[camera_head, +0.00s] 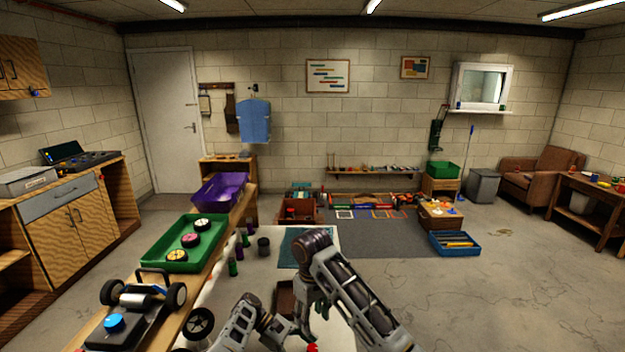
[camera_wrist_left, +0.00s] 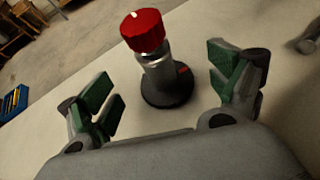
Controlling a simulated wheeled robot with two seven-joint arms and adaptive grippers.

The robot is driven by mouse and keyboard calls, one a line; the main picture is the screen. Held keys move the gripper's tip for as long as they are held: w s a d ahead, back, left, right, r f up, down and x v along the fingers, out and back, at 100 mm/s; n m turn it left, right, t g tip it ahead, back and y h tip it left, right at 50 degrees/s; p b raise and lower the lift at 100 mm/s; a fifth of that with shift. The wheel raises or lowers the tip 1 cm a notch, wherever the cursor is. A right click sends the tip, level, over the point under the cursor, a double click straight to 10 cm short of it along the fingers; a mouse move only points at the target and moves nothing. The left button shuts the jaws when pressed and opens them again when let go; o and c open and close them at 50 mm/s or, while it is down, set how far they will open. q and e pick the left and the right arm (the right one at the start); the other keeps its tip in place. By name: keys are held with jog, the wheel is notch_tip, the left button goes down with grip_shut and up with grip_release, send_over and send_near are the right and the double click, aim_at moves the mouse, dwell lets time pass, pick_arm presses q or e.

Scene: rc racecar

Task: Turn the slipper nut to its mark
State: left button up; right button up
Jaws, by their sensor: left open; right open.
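The slipper nut, a red ribbed knob (camera_wrist_left: 142,30) with a white line on its top, sits upright on a silver post (camera_wrist_left: 156,72). The post stands on a round black base (camera_wrist_left: 167,90), which has a small red mark (camera_wrist_left: 183,70). My left gripper (camera_wrist_left: 163,82) is open, its green-padded fingers apart on either side of the post, and I see no contact. In the head view a bit of red (camera_head: 312,347) shows at the bottom edge, mostly hidden by my arms. My right gripper (camera_head: 318,306) is open and empty above the table.
On the left, a wooden bench holds a green tray (camera_head: 150,257) with wheels, a purple bin (camera_head: 219,190) and a car chassis (camera_head: 140,290).

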pick_arm(q)
jog(key=shift+v, duration=2.75)
notch_tip(320, 180, up, 9)
jog(key=p, duration=0.9)
jog(key=shift+r+p, duration=0.55)
